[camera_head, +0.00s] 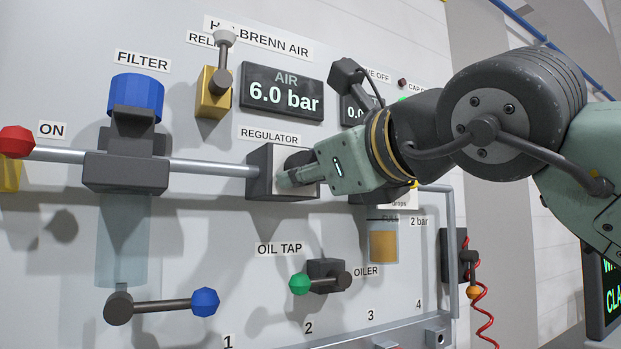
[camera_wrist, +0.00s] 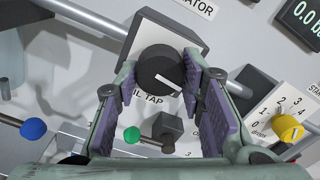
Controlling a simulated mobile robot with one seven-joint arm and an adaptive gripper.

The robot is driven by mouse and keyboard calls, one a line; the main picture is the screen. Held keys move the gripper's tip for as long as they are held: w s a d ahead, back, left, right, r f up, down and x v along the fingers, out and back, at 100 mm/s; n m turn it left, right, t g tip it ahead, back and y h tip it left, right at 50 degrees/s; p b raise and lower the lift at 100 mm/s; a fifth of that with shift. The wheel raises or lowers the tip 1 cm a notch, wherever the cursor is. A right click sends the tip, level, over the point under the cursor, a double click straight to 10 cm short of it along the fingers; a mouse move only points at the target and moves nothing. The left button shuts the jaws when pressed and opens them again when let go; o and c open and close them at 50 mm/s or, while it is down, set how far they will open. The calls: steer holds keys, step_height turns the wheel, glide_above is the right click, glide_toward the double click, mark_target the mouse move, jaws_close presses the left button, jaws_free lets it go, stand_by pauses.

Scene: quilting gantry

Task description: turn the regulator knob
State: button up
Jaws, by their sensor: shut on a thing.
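The regulator knob (camera_wrist: 160,70) is a dark round knob with a white index line, on the front of the grey regulator block (camera_wrist: 190,34). In the head view the regulator block (camera_head: 259,172) sits on the pipe under the REGULATOR label, and my gripper covers most of the knob. My gripper (camera_head: 288,178) reaches in from the right and is at the knob. In the wrist view the two purple-padded fingers of my gripper (camera_wrist: 164,80) stand on both sides of the knob and are shut on it.
The AIR display (camera_head: 284,93) reads 6.0 bar. A blue-capped filter (camera_head: 136,97) stands left on the pipe. The green-knobbed oil tap (camera_head: 326,277) is below, and the oiler with a yellow dial (camera_wrist: 287,128) is to the right. A frame rail (camera_head: 449,240) runs at the right.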

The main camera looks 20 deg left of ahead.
steer(key=shift+m, duration=0.6)
steer(key=o, duration=1.1)
steer(key=shift+o, duration=0.2)
steer(key=v, duration=1.2)
steer(key=shift+s+d, duration=0.1)
steer(key=shift+s, duration=0.05)
